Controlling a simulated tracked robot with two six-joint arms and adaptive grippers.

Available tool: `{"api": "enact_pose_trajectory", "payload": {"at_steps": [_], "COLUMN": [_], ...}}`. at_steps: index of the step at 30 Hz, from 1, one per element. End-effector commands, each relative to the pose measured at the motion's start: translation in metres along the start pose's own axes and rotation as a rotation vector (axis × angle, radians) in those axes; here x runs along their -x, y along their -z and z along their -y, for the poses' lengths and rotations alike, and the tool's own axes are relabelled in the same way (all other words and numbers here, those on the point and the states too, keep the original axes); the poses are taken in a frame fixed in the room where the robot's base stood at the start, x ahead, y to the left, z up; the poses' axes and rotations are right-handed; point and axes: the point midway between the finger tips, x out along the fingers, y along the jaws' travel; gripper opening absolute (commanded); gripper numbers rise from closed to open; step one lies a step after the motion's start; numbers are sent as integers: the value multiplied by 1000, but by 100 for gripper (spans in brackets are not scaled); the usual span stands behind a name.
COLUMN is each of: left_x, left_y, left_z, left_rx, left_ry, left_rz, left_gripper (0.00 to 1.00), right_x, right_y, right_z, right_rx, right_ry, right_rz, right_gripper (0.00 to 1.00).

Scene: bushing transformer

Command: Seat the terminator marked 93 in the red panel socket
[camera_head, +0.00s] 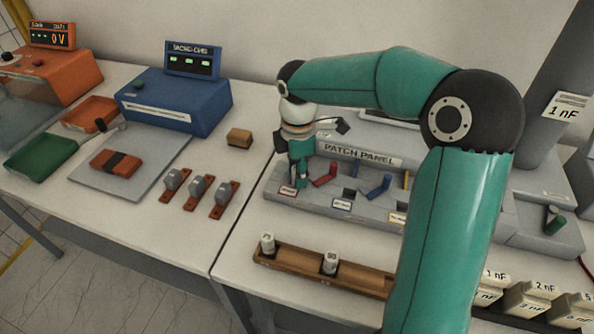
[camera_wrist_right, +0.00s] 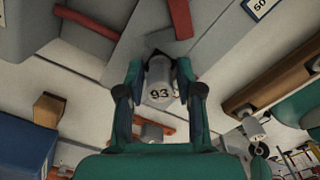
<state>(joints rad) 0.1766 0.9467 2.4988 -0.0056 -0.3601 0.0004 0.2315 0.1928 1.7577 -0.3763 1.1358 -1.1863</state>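The terminator marked 93 (camera_wrist_right: 160,88) is a grey cylinder between the fingers of my right gripper (camera_wrist_right: 160,75) in the right wrist view. The fingers appear to press on both its sides. Its far end is at a dark opening in the grey panel; I cannot tell how deep it sits. In the head view my right gripper (camera_head: 299,172) points down at the left end of the patch panel (camera_head: 375,208), beside a red bar (camera_head: 325,176), and hides the terminator. The red bar also shows in the wrist view (camera_wrist_right: 180,18). My left gripper is not in view.
A wooden rack (camera_head: 300,268) with two pale terminators stands in front of the panel. A blue bar (camera_head: 379,187) lies right of the red one. A wooden block (camera_head: 240,138) and a blue instrument (camera_head: 180,100) are at left. My right arm covers the panel's right part.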

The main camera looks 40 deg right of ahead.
Motion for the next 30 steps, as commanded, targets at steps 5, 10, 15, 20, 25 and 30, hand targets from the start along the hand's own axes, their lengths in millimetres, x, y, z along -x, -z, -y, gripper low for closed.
{"api": "enact_pose_trajectory", "payload": {"at_steps": [5,10,15,20,25,30], "left_x": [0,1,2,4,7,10], "left_y": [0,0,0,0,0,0], "left_z": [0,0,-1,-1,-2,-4], "left_rx": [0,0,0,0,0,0], "left_ry": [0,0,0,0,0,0], "left_rz": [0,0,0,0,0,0], "left_gripper": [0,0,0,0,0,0], "right_x": [0,1,11,38,73,104], "right_y": [0,0,0,1,1,1], "right_z": [0,0,-1,-1,-1,-1], "right_rx": [0,0,0,1,2,1], "right_ry": [0,0,-3,-5,-5,-3], "right_rz": [0,0,-1,-3,-2,-1], "right_gripper": [49,49,49,49,49,49]}}
